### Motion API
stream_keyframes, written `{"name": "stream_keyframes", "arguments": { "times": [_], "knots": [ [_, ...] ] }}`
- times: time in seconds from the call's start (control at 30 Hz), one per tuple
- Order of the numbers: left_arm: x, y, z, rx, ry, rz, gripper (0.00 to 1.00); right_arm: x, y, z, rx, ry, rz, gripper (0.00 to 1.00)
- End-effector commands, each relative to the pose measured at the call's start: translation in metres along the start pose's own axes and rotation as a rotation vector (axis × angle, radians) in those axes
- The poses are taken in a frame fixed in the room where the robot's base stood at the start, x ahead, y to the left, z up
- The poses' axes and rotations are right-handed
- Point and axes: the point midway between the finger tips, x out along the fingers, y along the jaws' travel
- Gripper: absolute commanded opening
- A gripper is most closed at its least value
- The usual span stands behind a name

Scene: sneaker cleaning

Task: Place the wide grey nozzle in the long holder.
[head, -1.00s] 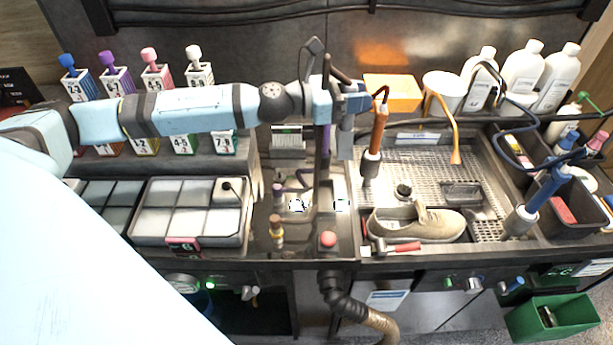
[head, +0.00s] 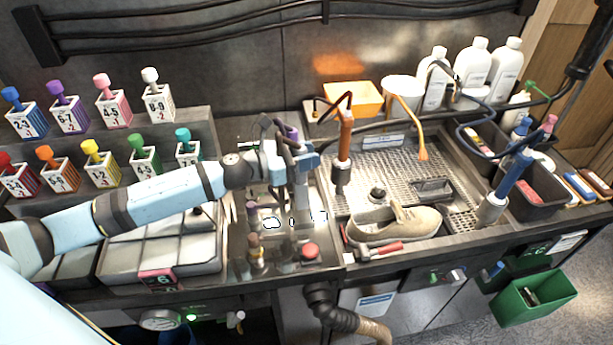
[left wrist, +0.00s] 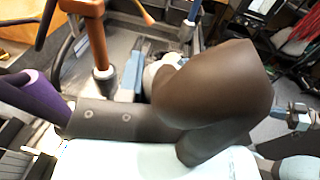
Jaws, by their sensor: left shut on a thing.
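My left gripper (head: 301,186) hangs fingers down over the metal station left of the sink in the head view. It is shut on a grey piece, probably the wide grey nozzle, mostly hidden by the fingers and dark tubing. I cannot make out the long holder among the fittings of the metal station (head: 240,262). A purple-handled tool (head: 292,133) stands close by the gripper; it also shows in the left wrist view (left wrist: 38,95). My right gripper is not in view.
An orange-handled tool (head: 346,135) stands upright just right of the gripper. A red knob (head: 310,251) and brass-topped fitting (head: 255,250) stand in front. The sneaker (head: 395,222) lies in the sink. A lidded tray (head: 170,250) is left.

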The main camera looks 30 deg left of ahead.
Motion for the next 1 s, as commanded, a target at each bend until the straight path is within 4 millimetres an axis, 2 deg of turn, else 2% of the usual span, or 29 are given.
{"name": "stream_keyframes", "arguments": {
  "times": [0.03, 0.23, 0.4, 0.5, 0.9, 0.93, 1.0],
  "knots": [
    [0.000, 0.000, -0.009, -0.005, -0.001, 0.001, 0.00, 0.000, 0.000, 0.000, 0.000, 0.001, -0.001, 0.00],
    [0.000, 0.000, -0.025, -0.002, -0.001, 0.000, 0.00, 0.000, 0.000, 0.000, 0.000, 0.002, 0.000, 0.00],
    [0.000, 0.000, -0.050, -0.003, 0.000, 0.001, 0.00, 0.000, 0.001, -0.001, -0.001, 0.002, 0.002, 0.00],
    [0.000, 0.000, -0.058, -0.001, -0.001, 0.000, 0.00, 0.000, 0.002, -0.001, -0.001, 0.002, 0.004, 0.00],
    [0.000, 0.000, -0.064, 0.001, -0.001, -0.001, 0.00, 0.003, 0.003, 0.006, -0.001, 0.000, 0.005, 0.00],
    [0.000, 0.000, -0.063, 0.001, 0.000, -0.001, 0.38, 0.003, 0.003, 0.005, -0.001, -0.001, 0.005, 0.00],
    [0.000, 0.000, -0.062, 0.001, 0.000, -0.001, 0.54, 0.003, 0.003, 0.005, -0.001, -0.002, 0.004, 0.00]
  ]
}}
